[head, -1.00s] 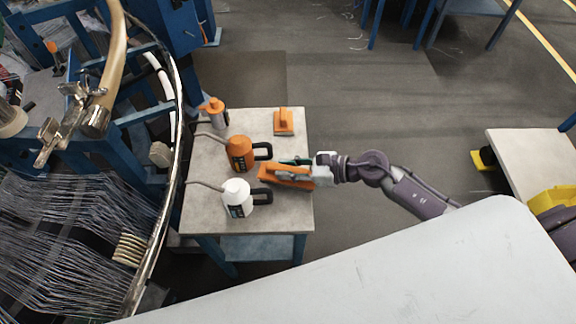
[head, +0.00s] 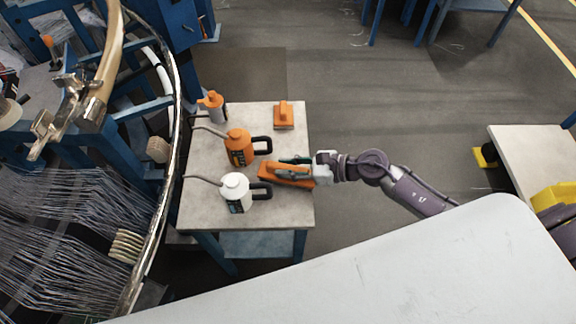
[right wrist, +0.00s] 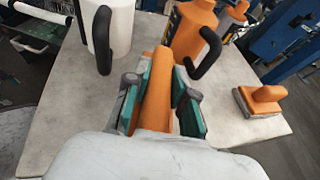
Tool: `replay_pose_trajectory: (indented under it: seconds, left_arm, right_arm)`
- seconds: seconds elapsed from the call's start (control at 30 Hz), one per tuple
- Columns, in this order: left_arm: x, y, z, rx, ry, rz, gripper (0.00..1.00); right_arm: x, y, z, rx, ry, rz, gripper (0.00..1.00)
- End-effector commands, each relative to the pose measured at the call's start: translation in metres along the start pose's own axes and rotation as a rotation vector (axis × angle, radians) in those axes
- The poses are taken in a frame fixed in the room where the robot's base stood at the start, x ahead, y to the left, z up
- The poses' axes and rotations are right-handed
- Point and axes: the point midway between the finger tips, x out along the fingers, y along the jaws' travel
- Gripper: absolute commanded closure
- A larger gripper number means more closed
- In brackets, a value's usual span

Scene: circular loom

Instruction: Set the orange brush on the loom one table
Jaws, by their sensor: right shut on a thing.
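The loom one table (head: 210,214) is a small grey-topped table with blue legs beside the loom. My right gripper (head: 290,170) is over its right edge, shut on an orange brush (head: 272,178). In the right wrist view the brush's orange handle (right wrist: 157,92) lies between the two green-padded fingers of the gripper (right wrist: 160,100). The brush is at or just above the table top; I cannot tell whether it touches. A second orange brush (head: 284,117) lies at the table's far right corner, also seen in the right wrist view (right wrist: 262,100). My left gripper is not in view.
The loom's metal ring (head: 176,130) runs along the left. Floor behind the table is clear.

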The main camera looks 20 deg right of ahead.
Motion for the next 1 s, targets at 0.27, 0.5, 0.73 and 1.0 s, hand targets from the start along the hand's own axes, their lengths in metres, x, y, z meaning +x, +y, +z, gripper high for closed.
replay_pose_trajectory:
  seconds: [0.27,0.5,0.73,1.0]
  left_arm:
    - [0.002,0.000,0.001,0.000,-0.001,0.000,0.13]
    - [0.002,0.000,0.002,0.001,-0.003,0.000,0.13]
    - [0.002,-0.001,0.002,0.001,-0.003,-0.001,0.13]
    - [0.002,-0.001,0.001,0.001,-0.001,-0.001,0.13]
  right_arm:
    - [0.001,0.000,-0.001,-0.001,-0.001,0.000,0.46]
    - [0.001,0.000,-0.002,0.000,0.001,0.000,0.46]
    - [-0.018,0.000,-0.003,0.000,0.003,-0.001,0.46]
    - [-0.075,0.001,-0.004,0.002,0.005,0.000,0.46]
